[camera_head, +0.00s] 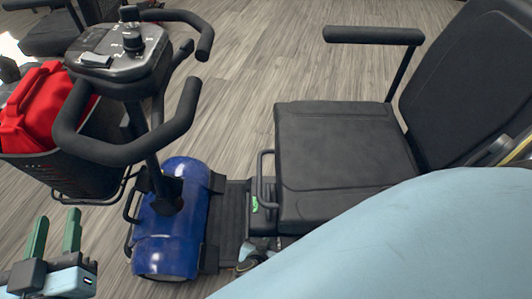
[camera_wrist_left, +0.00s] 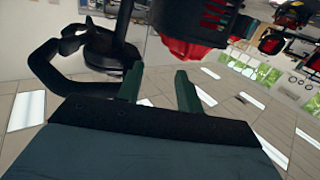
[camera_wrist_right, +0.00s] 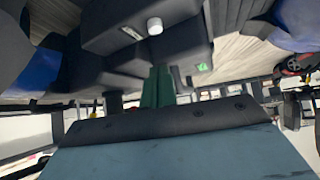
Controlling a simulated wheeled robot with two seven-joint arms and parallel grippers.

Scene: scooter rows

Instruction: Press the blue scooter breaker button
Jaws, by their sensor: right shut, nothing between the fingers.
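The blue scooter (camera_head: 172,235) stands in the middle of the head view, with a rounded blue body, a black seat (camera_head: 345,160) and a tiller with looped handlebars (camera_head: 120,55). In the right wrist view a white round button (camera_wrist_right: 155,26) sits on a dark box-shaped part under the scooter. I cannot tell for certain that it is the breaker button. My right gripper (camera_wrist_right: 162,76) is shut and empty, its fingertips just short of the dark part and apart from the button in the picture. My left gripper (camera_head: 56,222) is open and empty at the lower left.
A black basket (camera_head: 60,172) holding a red bag (camera_head: 36,108) hangs beside the tiller, near my left gripper. A black armrest (camera_head: 372,36) juts out above the seat. Another scooter is at the upper left. My light-blue right arm covers the lower right. Wood floor behind is clear.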

